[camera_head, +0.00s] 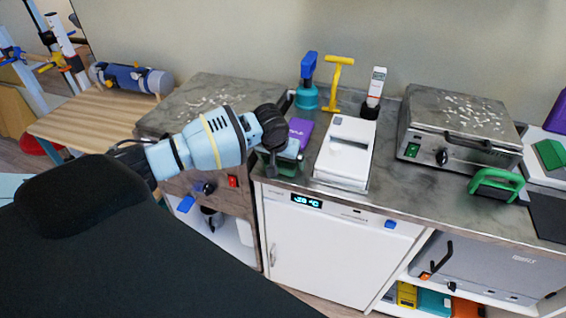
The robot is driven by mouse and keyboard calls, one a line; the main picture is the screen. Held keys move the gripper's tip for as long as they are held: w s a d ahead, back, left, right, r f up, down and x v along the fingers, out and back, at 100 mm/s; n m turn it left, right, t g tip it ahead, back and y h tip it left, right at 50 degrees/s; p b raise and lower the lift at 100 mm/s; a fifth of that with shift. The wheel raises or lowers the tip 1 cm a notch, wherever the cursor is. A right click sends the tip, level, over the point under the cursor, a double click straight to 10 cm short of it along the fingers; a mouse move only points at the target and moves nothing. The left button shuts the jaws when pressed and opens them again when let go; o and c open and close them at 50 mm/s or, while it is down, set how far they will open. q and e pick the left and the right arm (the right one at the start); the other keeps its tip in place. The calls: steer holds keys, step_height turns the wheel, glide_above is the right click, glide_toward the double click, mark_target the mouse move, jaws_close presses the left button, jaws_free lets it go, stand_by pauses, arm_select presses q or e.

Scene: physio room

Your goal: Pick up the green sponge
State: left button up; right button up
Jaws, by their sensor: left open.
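My left gripper (277,148) reaches in from the left and hangs over the front left part of the counter, open. Just beside and behind its fingers is a small green item (291,151), partly hidden by the gripper; it may be the green sponge, but I cannot tell for sure. I cannot tell whether the fingers touch it. Another green block (550,153) lies on a white surface at the far right. My right gripper is not in view.
A purple item (301,131), a white device (346,152), a teal bottle (307,97) and a yellow T-handled tool (337,82) stand close by on the metal counter (405,190). A hot-plate appliance (460,125) and a green-handled object (497,184) are to the right. A white cabinet (335,245) is below.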

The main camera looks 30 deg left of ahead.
arm_select(q)
steer(key=shift+c, duration=0.3)
steer(key=c, duration=0.7)
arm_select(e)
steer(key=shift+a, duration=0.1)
arm_select(q)
steer(key=shift+r, duration=0.2)
steer(key=shift+c, duration=0.2)
steer(key=shift+r, duration=0.25)
step_height(320, 180, up, 3)
steer(key=shift+s+a+f, duration=0.1)
steer(key=s+a, duration=0.3)
steer(key=s, duration=0.4)
steer(key=s+a+r+p, duration=0.1)
steer(key=s+a, duration=0.2)
steer(key=s, duration=0.4)
steer(key=shift+a+r, duration=0.2)
steer(key=shift+a, duration=0.2)
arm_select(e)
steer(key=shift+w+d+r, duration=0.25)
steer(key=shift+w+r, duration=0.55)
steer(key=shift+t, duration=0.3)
